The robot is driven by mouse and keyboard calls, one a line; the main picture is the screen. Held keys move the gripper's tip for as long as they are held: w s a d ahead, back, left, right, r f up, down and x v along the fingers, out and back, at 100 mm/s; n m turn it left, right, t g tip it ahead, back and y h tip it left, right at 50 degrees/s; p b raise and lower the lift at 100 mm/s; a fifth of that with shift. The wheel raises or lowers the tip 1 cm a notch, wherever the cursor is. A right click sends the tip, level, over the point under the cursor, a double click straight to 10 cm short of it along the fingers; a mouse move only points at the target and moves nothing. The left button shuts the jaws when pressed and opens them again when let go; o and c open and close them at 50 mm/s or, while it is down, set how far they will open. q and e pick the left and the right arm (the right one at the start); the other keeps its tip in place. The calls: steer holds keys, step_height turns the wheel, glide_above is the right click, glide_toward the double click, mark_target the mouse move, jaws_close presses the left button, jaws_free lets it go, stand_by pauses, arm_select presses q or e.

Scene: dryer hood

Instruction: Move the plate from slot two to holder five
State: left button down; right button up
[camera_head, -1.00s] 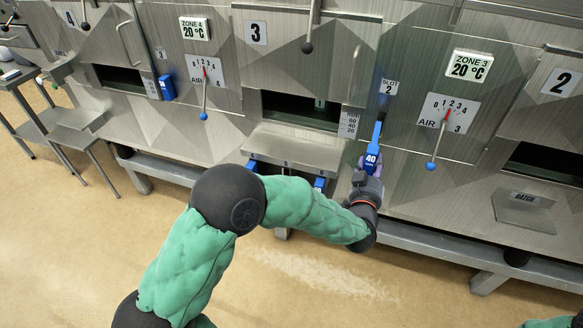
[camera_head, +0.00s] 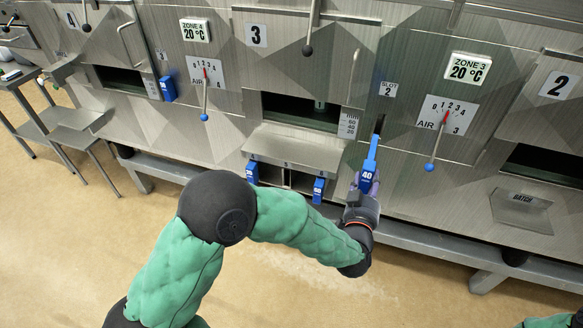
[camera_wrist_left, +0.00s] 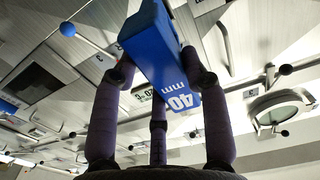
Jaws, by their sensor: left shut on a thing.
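The blue plate marked 40 (camera_head: 368,168) is in my left gripper (camera_head: 364,187), just below and in front of the dark opening of slot two (camera_head: 379,124). The wrist view shows the blue "40 mm" block (camera_wrist_left: 160,50) clasped between the dark fingers of my left gripper (camera_wrist_left: 160,75). Whether its far end is fully clear of the slot is hard to tell. Holder five (camera_head: 286,179) lies under the ledge, between two holders with blue plates, and looks empty. My right gripper is not in view.
Blue plates sit in the holders left (camera_head: 252,172) and right (camera_head: 318,190) of holder five. A metal ledge (camera_head: 293,149) juts out above them. The air lever (camera_head: 432,150) hangs right of slot two. A low rail (camera_head: 430,243) runs below; the floor in front is open.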

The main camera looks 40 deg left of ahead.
arm_select(q)
steer(key=shift+p+v, duration=0.5)
steer(key=shift+v, duration=1.65)
